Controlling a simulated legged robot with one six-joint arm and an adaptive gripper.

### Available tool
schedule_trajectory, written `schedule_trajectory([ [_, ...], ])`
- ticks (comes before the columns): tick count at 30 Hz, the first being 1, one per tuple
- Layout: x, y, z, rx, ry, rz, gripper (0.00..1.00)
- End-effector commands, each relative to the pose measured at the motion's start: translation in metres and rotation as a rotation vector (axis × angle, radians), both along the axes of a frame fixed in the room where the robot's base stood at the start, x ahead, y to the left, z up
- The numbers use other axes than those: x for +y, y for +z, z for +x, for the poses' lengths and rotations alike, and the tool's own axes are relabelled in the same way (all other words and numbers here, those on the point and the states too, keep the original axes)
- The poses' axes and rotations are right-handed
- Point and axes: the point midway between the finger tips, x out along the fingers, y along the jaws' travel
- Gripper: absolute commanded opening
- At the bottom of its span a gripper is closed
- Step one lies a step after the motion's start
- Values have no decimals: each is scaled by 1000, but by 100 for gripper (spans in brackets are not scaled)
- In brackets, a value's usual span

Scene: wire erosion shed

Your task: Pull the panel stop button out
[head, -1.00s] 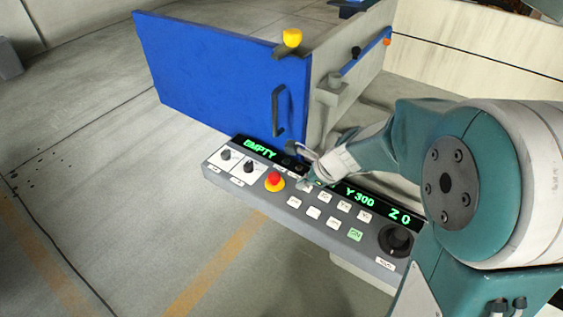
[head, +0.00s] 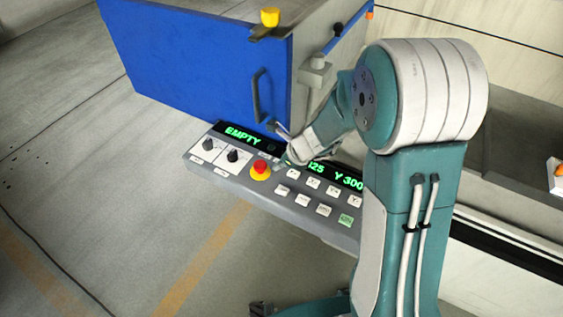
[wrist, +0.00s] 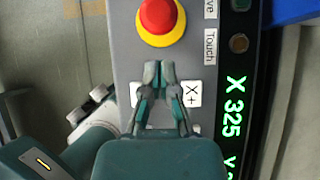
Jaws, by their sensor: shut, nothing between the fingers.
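The panel stop button (head: 260,167) is a red mushroom cap on a yellow collar, on the front-left part of the grey control panel (head: 236,194). In the wrist view the stop button (wrist: 157,14) is at the top, cut by the frame edge. My gripper (wrist: 158,70) is shut and empty, over the panel. Its fingertips point toward the button and appear just short of the yellow collar in the picture; the height gap cannot be told. In the head view my forearm hides much of the gripper, and the button shows clear to its left.
White keys, including X+ (wrist: 192,94), lie beside and under my fingers. Two black knobs (head: 233,156) sit left of the button. A green-lettered display (head: 243,135) runs along the back. Behind stands a blue door (head: 190,60) with a dark handle (head: 257,97). The floor at left is clear.

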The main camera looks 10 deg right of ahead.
Motion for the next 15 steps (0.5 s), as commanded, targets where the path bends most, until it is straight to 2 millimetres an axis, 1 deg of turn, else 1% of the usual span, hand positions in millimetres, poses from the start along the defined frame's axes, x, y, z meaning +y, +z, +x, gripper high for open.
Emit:
schedule_trajectory([
  [1,5,-10,2,5,2,-1,0],
  [6,18,-32,11,3,2,-2,0],
  [10,24,-43,15,1,1,-1,0],
  [15,28,-48,18,0,2,-1,0],
])
